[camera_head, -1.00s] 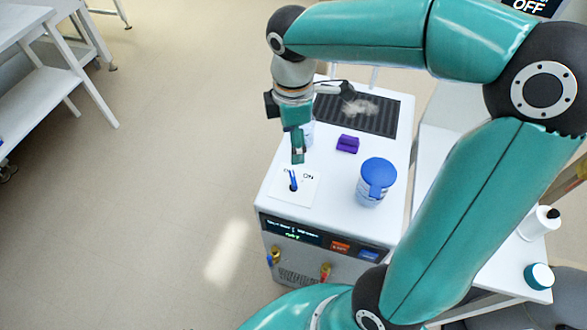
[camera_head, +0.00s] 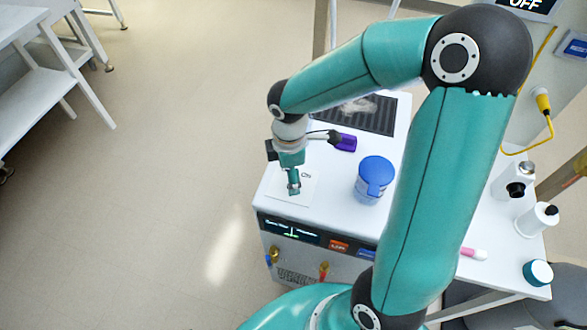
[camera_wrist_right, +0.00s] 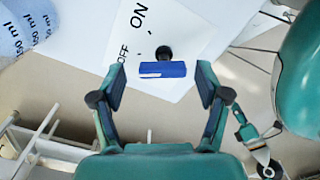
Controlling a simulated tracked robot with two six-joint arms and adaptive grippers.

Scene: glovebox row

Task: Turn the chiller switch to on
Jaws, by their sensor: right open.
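The chiller (camera_head: 335,180) is a white cabinet with a white switch plate on its top near the left front corner. The plate (camera_wrist_right: 185,30) carries the printed words OFF and ON in the right wrist view. The switch (camera_wrist_right: 163,69) is a blue bar on a black pivot. My right gripper (camera_wrist_right: 162,80) is open, with one finger on each side of the blue bar and visible gaps to both. In the head view my right gripper (camera_head: 293,188) is low over the plate and hides the switch. My left gripper is not in view.
A blue-lidded jug (camera_head: 374,180) stands on the chiller right of my gripper. A purple object (camera_head: 346,142) and a dark grille (camera_head: 372,113) lie behind. The front display (camera_head: 291,231) is lit. A sign (camera_head: 528,5) at top right reads OFF. Bottles stand on the right-hand table.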

